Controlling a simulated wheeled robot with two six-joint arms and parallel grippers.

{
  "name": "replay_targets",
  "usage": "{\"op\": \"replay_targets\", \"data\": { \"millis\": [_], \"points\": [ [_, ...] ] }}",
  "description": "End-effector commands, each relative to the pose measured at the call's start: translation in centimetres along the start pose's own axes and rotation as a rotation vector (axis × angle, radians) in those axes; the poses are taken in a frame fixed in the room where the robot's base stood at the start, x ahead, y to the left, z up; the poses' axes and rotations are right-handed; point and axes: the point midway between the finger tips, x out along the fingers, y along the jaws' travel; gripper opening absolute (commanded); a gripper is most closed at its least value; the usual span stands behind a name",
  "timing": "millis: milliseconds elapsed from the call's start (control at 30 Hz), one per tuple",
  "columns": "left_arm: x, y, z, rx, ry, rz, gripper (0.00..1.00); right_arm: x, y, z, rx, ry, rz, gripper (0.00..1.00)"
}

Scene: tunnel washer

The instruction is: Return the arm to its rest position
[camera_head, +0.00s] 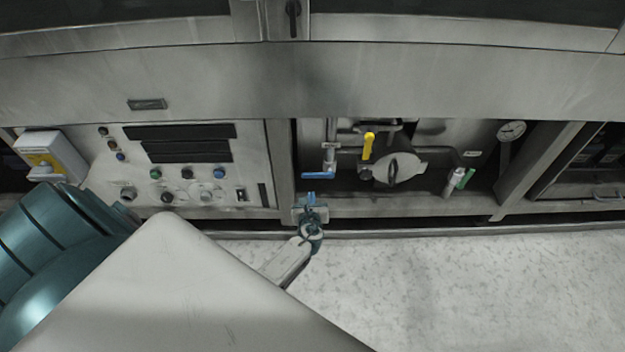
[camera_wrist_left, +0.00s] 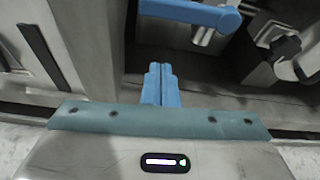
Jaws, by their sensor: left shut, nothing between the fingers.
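My left gripper (camera_head: 311,197) is in front of the lower edge of the washer, just below the blue-handled valve (camera_head: 318,175). In the left wrist view its blue fingers (camera_wrist_left: 161,84) are together and hold nothing. The blue handle (camera_wrist_left: 192,12) lies beyond the fingertips at the top of that view, with a gap between them. My left arm (camera_head: 190,290) reaches in from the lower left and covers much of the lower left of the head view. My right gripper is not in view.
The control panel (camera_head: 190,165) with knobs and buttons is left of the gripper. A recess right of it holds a yellow handle (camera_head: 368,146), a green handle (camera_head: 466,178) and a gauge (camera_head: 511,131). The speckled floor (camera_head: 460,290) is clear at the lower right.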

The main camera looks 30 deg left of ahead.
Motion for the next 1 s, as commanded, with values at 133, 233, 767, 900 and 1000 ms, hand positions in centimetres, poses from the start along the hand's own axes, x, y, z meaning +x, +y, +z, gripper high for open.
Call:
{"op": "replay_targets", "data": {
  "millis": [133, 233, 767, 900, 1000],
  "points": [
    [-3.1, -0.1, 0.1, -0.001, 0.002, 0.0, 0.0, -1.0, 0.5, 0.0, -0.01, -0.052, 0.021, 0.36],
    [-4.5, -0.1, 0.0, -0.001, 0.002, 0.0, 0.0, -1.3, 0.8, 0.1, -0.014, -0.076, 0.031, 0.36],
    [-6.2, 0.6, 0.5, -0.068, -0.003, 0.022, 0.0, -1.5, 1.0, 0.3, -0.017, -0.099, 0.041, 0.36],
    [-8.2, 3.7, 2.7, -0.382, -0.011, 0.121, 0.0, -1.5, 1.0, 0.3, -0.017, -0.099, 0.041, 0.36],
    [-10.8, 6.5, 4.3, -0.738, -0.005, 0.225, 0.0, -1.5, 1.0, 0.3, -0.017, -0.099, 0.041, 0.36]
  ]
}}
